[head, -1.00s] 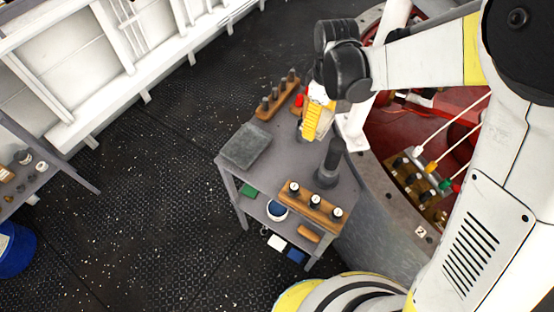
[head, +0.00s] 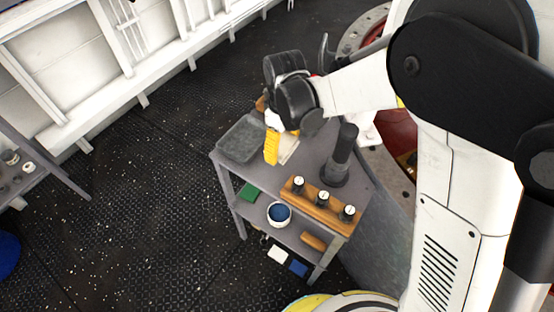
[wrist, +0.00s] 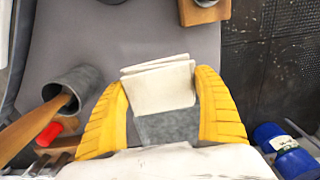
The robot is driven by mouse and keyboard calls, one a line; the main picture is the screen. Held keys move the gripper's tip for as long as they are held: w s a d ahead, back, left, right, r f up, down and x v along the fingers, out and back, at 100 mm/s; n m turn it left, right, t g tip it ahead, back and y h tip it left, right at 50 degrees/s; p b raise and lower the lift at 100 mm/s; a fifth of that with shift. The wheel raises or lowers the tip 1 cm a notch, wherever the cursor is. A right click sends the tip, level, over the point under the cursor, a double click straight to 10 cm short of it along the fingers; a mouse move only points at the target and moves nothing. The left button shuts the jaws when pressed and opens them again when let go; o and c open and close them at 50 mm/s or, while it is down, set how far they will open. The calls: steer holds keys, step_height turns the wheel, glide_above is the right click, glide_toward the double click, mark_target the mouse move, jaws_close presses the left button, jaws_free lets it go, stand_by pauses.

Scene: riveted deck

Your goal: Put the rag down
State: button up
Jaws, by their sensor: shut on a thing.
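My gripper (head: 271,150) hangs over the grey table (head: 228,172), beside the flat grey tray (head: 240,141). The rag (head: 288,148), cream and folded, shows just right of the yellow finger. In the wrist view my gripper's two yellow fingers (wrist: 161,80) are shut on the rag (wrist: 160,88), with its folded layers sticking out between the tips. A mottled grey surface lies below the rag there. I cannot tell whether the rag touches the table top.
A dark upright cylinder (head: 343,152) and a wooden block with three round-topped pegs (head: 320,206) stand on the table. A lower shelf holds a white bowl with blue inside (head: 279,213). Dark floor (head: 140,190) is open at left.

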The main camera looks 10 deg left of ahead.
steer(key=shift+s+a+f, duration=0.2)
steer(key=shift+a+f, duration=0.3)
steer(key=shift+a, duration=0.25)
steer(key=shift+f+b, duration=1.05)
steer(key=shift+f, duration=0.85)
steer(key=shift+f, duration=0.2)
steer(key=o, duration=1.3)
steer(key=shift+o, duration=0.2)
step_height(320, 180, up, 12)
steer(key=p, duration=0.4)
steer(key=shift+r, duration=0.2)
steer(key=s+d+r+m+t, duration=0.1)
steer(key=s+d+r+m, duration=0.2)
steer(key=d, duration=0.4)
steer(key=s+d+r+m+t+y, duration=0.1)
steer(key=d+r+m+t, duration=0.15)
steer(key=d+r, duration=0.35)
steer(key=s+d+r+m+t, duration=0.1)
steer(key=s+d+r+m, duration=0.15)
steer(key=d, duration=0.55)
steer(key=s+d+m+t+h, duration=0.1)
steer(key=s+d+m+t, duration=0.1)
steer(key=s+d+m, duration=0.3)
steer(key=d, duration=0.3)
steer(key=shift+d+r+m+t, duration=0.15)
steer(key=shift+r+m+t, duration=0.1)
steer(key=shift+m+t, duration=0.1)
